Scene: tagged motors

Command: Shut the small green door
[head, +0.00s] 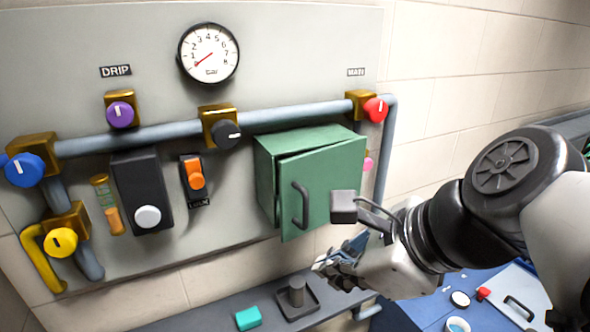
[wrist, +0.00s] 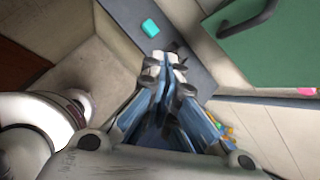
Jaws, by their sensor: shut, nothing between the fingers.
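The small green door (head: 330,190) is on a green box (head: 266,175) on the wall panel. It stands ajar, with a gap between its top edge and the box. Its dark curved handle (head: 301,206) is near its left edge. My gripper (head: 328,268) is shut and empty, just below and in front of the door, apart from it in the picture. In the wrist view, my closed fingertips (wrist: 164,68) point up the picture, with the green door (wrist: 285,55) at the upper right and its handle (wrist: 243,22) across it.
A grey pipe (head: 170,131) with coloured valve knobs crosses the panel. Below is a grey shelf (head: 205,318) with a teal block (head: 248,318) and a dark square holder (head: 297,297). A blue table (head: 420,312) is at the lower right. The space before the door's left side looks clear.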

